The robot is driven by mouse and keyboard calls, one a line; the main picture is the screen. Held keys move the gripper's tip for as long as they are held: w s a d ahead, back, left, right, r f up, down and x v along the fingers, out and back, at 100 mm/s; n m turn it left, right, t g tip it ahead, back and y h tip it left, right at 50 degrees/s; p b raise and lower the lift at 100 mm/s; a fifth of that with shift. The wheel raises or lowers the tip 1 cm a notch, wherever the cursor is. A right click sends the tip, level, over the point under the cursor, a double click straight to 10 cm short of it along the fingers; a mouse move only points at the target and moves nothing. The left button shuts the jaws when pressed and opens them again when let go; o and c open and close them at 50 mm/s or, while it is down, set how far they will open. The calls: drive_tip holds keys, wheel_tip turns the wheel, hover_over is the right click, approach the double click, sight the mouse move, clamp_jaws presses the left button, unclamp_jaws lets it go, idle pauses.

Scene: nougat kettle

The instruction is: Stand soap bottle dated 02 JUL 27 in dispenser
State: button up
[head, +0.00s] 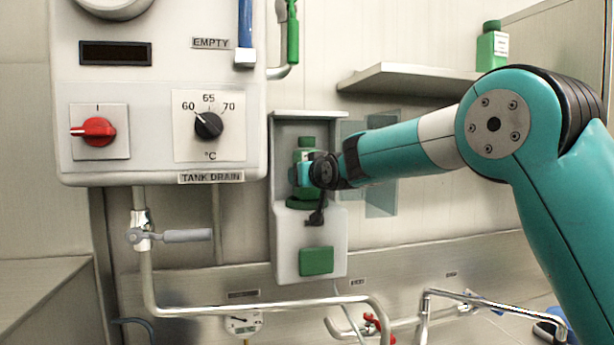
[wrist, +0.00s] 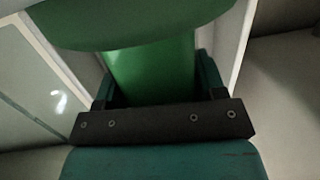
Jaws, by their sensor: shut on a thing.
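My gripper (head: 306,171) is shut on a green soap bottle (head: 306,143) at the dispenser (head: 285,245), a pale wall box with a green square on its front. The bottle stands upright inside the upper bay of the dispenser, and my gripper hides its middle. In the wrist view the green bottle (wrist: 152,72) fills the space between the jaws (wrist: 155,85). No date shows on it. I cannot tell whether its base rests on the dispenser's floor. Another green bottle (head: 491,47) with a white label stands on the shelf at upper right; its date is too small to read.
A clear door (head: 381,190) hangs open at the dispenser's right, behind my arm. The control box (head: 160,90) stands close on the left. The shelf (head: 410,80) is above my arm. Pipes (head: 260,311) and taps run below.

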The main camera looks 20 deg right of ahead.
drive_tip(key=shift+f+b, duration=0.4)
drive_tip(key=shift+b, duration=0.15)
drive_tip(key=o, duration=1.3)
drive_tip(key=shift+o, duration=0.6)
drive_tip(key=shift+f, duration=0.15)
drive_tip(key=shift+s, duration=0.1)
drive_tip(key=f+b+v, duration=0.1)
drive_tip(key=b+v, duration=0.6)
drive_tip(key=v, duration=0.2)
drive_tip(key=shift+s+b, duration=0.4)
drive_tip(key=shift+d+f, duration=0.1)
drive_tip(key=shift+f, duration=0.05)
